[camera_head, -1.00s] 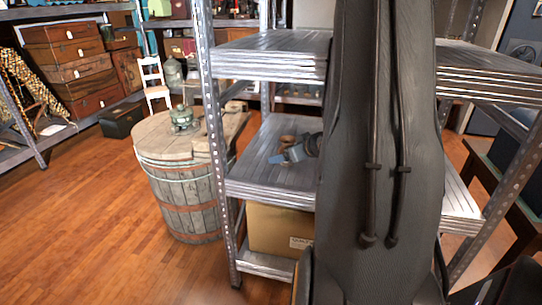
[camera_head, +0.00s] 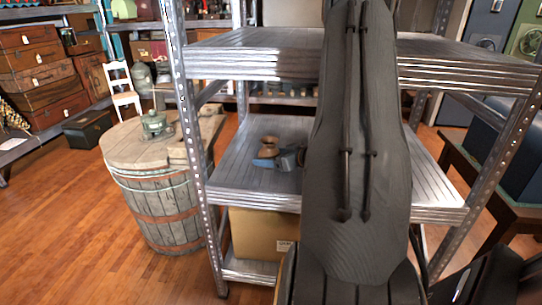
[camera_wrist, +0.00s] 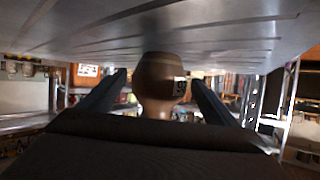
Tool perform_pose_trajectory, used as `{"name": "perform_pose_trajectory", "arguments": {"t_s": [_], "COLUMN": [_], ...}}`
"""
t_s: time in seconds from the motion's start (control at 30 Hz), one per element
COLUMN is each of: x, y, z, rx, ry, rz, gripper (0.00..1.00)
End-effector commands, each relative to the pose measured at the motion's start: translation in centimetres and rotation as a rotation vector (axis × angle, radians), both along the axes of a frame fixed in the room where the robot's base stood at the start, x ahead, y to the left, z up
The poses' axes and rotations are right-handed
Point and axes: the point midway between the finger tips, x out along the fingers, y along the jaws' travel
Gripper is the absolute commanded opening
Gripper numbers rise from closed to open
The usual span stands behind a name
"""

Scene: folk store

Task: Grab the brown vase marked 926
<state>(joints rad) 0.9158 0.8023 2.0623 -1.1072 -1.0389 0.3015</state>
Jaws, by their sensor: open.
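The brown vase (camera_head: 268,147) stands on the middle shelf of the metal rack, to the left of my arm. My gripper (camera_wrist: 162,74) is open, with one dark finger on each side of the vase. I cannot tell whether either finger touches it. In the head view my gripper (camera_head: 268,161) shows as a blue-grey shape beside the vase; my dark arm hides part of it.
The metal shelf (camera_head: 240,178) has another shelf (camera_head: 270,60) close above and uprights at its corners. A cardboard box (camera_head: 258,232) sits below. A wooden barrel (camera_head: 160,200) stands to the left. Wooden floor (camera_head: 70,220) is clear at the left.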

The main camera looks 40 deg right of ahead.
Motion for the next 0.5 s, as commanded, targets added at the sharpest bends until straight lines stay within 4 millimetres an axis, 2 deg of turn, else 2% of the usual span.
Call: {"name": "perform_pose_trajectory", "arguments": {"t_s": [0.1, 0.33, 0.37, 0.5], "x": [1.28, 1.42, 1.41, 1.37], "y": [0.07, -0.06, -0.06, -0.1], "z": [-0.5, -0.55, -0.54, -0.54], "rx": [-0.001, 0.0, 0.0, -0.001], "ry": [0.0, 0.0, 0.0, 0.0], "rz": [0.0, -0.003, -0.003, -0.004], "gripper": [0.83, 0.83, 0.79, 0.56]}}
